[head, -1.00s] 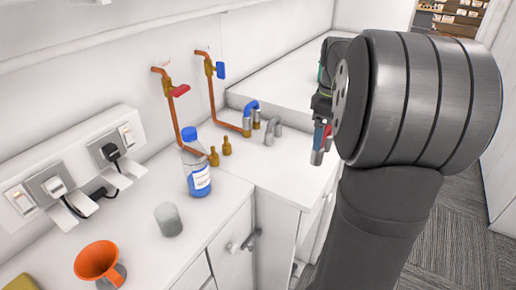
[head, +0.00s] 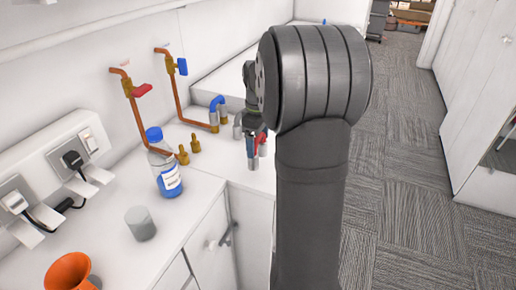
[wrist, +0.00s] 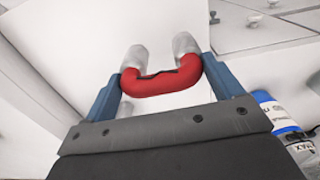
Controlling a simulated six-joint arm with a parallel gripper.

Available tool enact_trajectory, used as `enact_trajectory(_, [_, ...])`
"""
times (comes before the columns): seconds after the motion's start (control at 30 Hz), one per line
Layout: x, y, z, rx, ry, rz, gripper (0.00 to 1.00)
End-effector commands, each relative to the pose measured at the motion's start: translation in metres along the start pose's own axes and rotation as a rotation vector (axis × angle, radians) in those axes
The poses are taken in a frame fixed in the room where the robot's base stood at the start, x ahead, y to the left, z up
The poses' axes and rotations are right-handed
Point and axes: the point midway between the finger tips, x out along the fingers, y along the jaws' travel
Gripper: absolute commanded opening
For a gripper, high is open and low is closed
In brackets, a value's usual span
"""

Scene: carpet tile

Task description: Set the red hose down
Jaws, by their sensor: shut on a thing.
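The red hose (wrist: 160,85) is a short U-shaped piece with grey ends, held between the blue fingers of my gripper (wrist: 162,88) in the wrist view. In the head view my gripper (head: 254,150) hangs over the right part of the white counter, with a little of the red hose (head: 262,145) showing beside the fingers. My arm hides part of it. I cannot tell whether the hose ends touch the counter.
Left of my gripper are a blue hose (head: 217,104), a grey hose (head: 237,128) and brass fittings (head: 195,144). A blue-capped bottle (head: 165,165), grey cup (head: 140,223) and orange funnel (head: 70,272) stand further left. Copper pipes (head: 140,112) run along the wall.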

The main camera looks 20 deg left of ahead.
Motion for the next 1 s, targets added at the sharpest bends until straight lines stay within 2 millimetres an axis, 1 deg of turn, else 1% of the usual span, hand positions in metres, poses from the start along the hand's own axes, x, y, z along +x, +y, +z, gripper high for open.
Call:
enact_trajectory(0.1, [0.019,-0.001,0.001,0.000,-0.002,-0.004,0.60])
enact_trajectory(0.2, [0.031,0.000,0.001,0.000,-0.001,-0.002,0.60])
enact_trajectory(0.57, [0.035,0.000,0.001,0.000,0.000,-0.001,0.60])
enact_trajectory(0.6, [0.036,0.000,0.001,0.000,-0.001,-0.001,0.87])
enact_trajectory(0.67, [0.036,0.000,0.001,0.000,-0.001,-0.001,0.99])
enact_trajectory(0.7, [0.036,0.000,0.001,0.000,-0.001,-0.001,1.00])
enact_trajectory(0.87, [0.035,0.000,0.001,0.000,0.000,-0.001,1.00])
enact_trajectory(1.0, [0.028,0.000,0.000,0.000,0.001,0.002,1.00])
